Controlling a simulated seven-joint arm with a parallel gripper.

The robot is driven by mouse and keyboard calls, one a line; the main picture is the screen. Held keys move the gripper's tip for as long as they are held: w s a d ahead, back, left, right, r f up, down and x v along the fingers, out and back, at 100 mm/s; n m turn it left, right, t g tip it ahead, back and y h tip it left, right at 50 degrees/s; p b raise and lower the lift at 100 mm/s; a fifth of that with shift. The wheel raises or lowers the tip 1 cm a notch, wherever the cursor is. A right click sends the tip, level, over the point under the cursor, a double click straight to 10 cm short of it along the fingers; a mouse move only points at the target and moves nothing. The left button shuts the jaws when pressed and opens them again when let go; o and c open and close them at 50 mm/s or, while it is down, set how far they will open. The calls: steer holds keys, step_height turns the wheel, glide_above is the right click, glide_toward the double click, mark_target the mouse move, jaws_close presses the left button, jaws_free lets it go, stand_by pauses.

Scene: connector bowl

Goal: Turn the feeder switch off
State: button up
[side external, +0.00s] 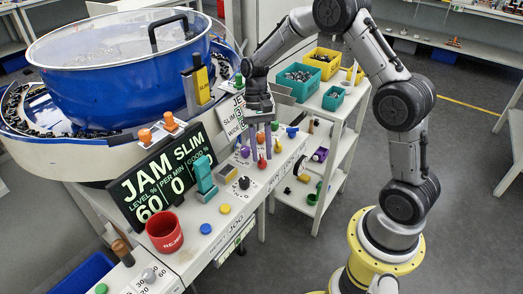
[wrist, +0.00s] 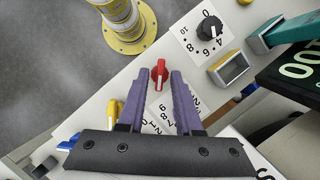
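A red switch lever (wrist: 159,75) stands on the light panel, just past and between my fingertips in the wrist view. No label naming the feeder can be read on it, so I cannot tell for sure which control is the feeder switch. My gripper (wrist: 160,82) has two purple fingers spread apart with nothing held between them. In the side external view my gripper (side external: 261,128) points down over the row of coloured knobs on the panel, and a red knob (side external: 261,139) shows close by its fingers. Whether a finger touches the lever cannot be told.
A black numbered dial (wrist: 208,29) and a teal part (wrist: 285,32) sit beside the lever. The blue bowl (side external: 120,70), a display board (side external: 165,180), a red cup (side external: 165,232) and a shelf cart with bins (side external: 322,60) stand around the panel.

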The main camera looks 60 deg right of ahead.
steer(key=shift+o, duration=0.3)
steer(key=v, duration=1.3)
steer(key=shift+r, duration=0.35)
steer(key=shift+w+d, duration=0.15)
